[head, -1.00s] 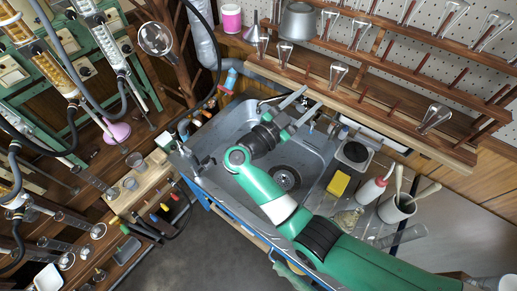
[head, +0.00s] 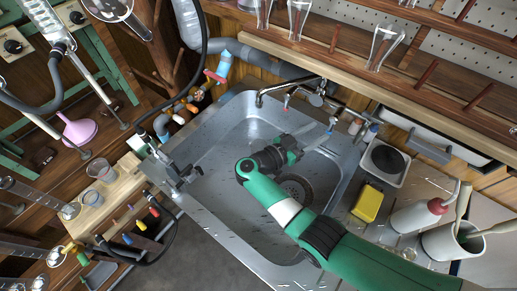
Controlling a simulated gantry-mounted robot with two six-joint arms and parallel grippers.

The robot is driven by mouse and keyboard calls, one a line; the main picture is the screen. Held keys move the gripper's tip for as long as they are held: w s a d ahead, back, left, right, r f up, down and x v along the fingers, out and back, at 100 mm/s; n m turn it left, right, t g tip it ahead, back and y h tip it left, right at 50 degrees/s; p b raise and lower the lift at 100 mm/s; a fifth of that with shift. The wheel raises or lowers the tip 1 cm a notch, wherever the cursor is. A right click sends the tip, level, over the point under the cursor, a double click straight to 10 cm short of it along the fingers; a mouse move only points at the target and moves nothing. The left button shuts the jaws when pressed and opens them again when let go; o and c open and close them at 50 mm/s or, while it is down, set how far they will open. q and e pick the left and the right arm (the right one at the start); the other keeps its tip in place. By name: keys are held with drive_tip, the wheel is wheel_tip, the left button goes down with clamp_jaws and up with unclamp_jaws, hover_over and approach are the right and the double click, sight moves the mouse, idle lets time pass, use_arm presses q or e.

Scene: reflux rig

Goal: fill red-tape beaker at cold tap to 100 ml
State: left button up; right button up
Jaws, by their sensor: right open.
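My right gripper (head: 316,137) reaches over the sink (head: 222,150) from the lower right. Its pale fingers point toward the tap side, and it is open with nothing visible between them. The chrome tap (head: 290,88) stands at the sink's back edge, its spout bending left over the basin. Small red and blue fittings show near it; I cannot tell which belongs to the cold side. Small glass beakers, one at the back (head: 100,170) and one in front (head: 92,197), stand on the wooden block at left. I cannot make out clear red tape on either. My left gripper is not in view.
A yellow sponge (head: 367,203), a white wash bottle (head: 417,214) and a white pot of tools (head: 453,240) stand at right. A wooden rack with glassware (head: 385,46) overhangs the back. The left basin is clear.

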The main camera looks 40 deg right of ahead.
sight(330, 128)
drive_tip(key=d, duration=0.3)
drive_tip(key=s+d, duration=0.1)
drive_tip(key=d, duration=0.2)
drive_tip(key=shift+s+f, duration=0.15)
drive_tip(key=shift+f, duration=0.05)
drive_tip(key=shift+a, duration=0.15)
clamp_jaws()
drive_tip(key=shift+s+f+b, duration=0.1)
drive_tip(key=shift+b, duration=0.65)
drive_tip(key=n, duration=0.2)
drive_tip(key=n+h, duration=0.1)
drive_tip(key=shift+s+d, duration=0.25)
drive_tip(key=shift+s, duration=0.1)
drive_tip(key=shift+s+d+r+n+t+h+p, duration=0.15)
drive_tip(key=shift+n+t+h+p, duration=0.1)
drive_tip(key=shift+n+p, duration=0.55)
drive_tip(key=shift+s+a+r+n+t+h+p, duration=0.1)
drive_tip(key=shift+s+n+t+h+p, duration=0.1)
drive_tip(key=shift+n+p, duration=0.6)
drive_tip(key=shift+s+d+r+n+t+h+p, duration=0.15)
drive_tip(key=shift+n+h+p, duration=0.1)
drive_tip(key=shift+n+p, duration=0.5)
